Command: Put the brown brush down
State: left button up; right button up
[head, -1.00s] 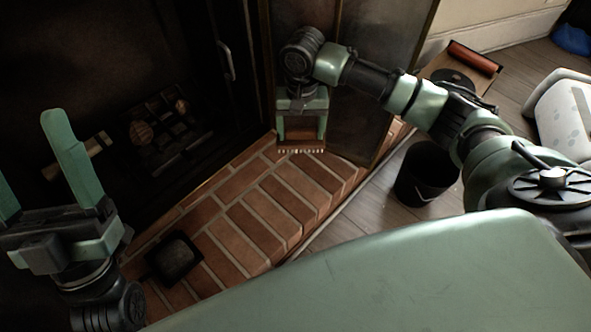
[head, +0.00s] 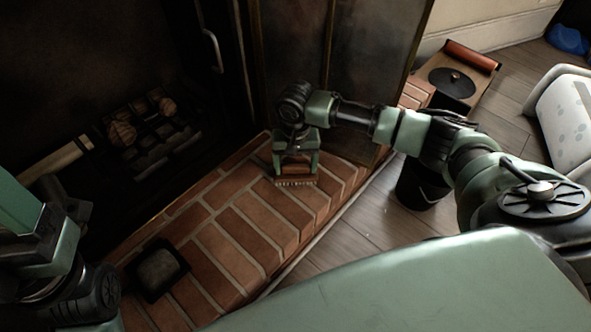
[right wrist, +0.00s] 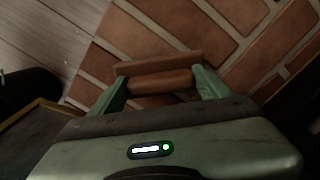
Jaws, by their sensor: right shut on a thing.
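The brown brush (head: 296,182) is in my right gripper (head: 296,170), with its pale bristles pointing down toward the brick hearth (head: 235,225). In the right wrist view the brush (right wrist: 158,79) lies between the two green fingers of the gripper (right wrist: 160,88), which are shut on it. The bricks are close behind it; I cannot tell whether the bristles touch them. My left gripper shows only in part at the left edge of the head view, its fingertips cut off.
A small black square tray (head: 159,268) sits on the hearth at the lower left. The fireplace door (head: 335,70) stands behind the right arm. A black bucket (head: 421,188) stands on the wood floor. Bare bricks surround the brush.

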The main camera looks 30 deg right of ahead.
jog(key=shift+f, duration=0.2)
jog(key=shift+f, duration=0.1)
jog(key=o, duration=1.2)
